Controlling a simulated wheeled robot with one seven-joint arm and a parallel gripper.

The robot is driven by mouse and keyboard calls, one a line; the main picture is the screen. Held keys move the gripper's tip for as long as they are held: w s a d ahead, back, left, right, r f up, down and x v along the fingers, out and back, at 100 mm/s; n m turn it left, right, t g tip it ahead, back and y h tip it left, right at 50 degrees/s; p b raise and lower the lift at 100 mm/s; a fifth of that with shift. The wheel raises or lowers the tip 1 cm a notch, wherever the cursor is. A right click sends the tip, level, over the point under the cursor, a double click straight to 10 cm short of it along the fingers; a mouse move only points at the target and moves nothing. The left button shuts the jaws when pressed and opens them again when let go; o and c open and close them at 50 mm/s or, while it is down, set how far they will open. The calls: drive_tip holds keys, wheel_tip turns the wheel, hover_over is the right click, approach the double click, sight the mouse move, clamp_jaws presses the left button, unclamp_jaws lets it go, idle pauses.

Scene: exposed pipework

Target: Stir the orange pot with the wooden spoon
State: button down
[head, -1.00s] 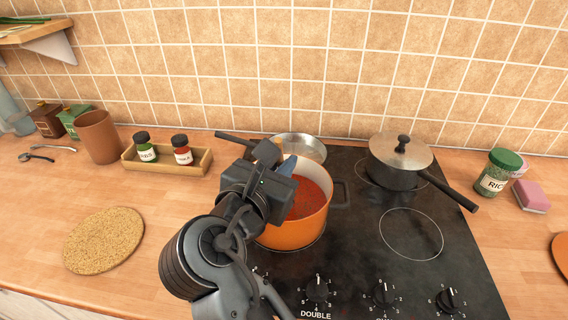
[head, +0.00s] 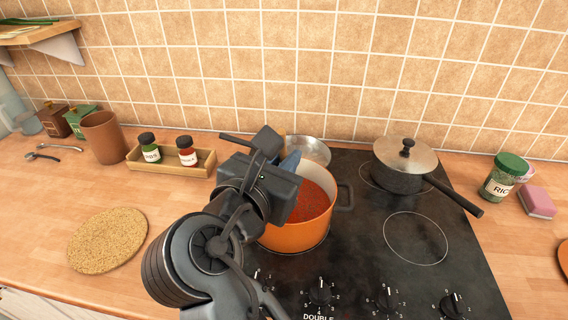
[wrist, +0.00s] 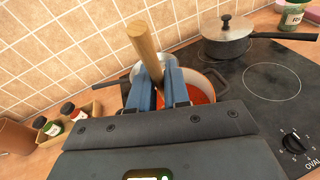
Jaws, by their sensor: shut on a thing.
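The orange pot (head: 297,236) stands on the left front part of the black hob, with red sauce (head: 312,203) inside. My gripper (wrist: 162,88) is over the left side of the pot, its blue fingers shut on the handle of the wooden spoon (wrist: 145,50). The handle sticks up above the fingers, tilted, in the wrist view. The spoon's lower end is hidden behind the fingers and gripper body, so I cannot tell how deep it sits in the sauce. In the head view my arm hides the pot's left side and nearly all of the spoon.
A steel pan (head: 305,150) sits just behind the pot. A lidded dark saucepan (head: 400,178) stands at the back right. A wooden tray with two spice jars (head: 205,165) and a cork mat (head: 107,240) lie left of the hob. The right front burner (head: 415,238) is clear.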

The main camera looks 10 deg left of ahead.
drive_tip(key=s+r, duration=0.3)
drive_tip(key=r, duration=0.4)
drive_tip(key=shift+r, duration=0.3)
idle(0.3)
drive_tip(key=shift+s, duration=0.1)
idle(0.7)
drive_tip(key=shift+r, duration=2.5)
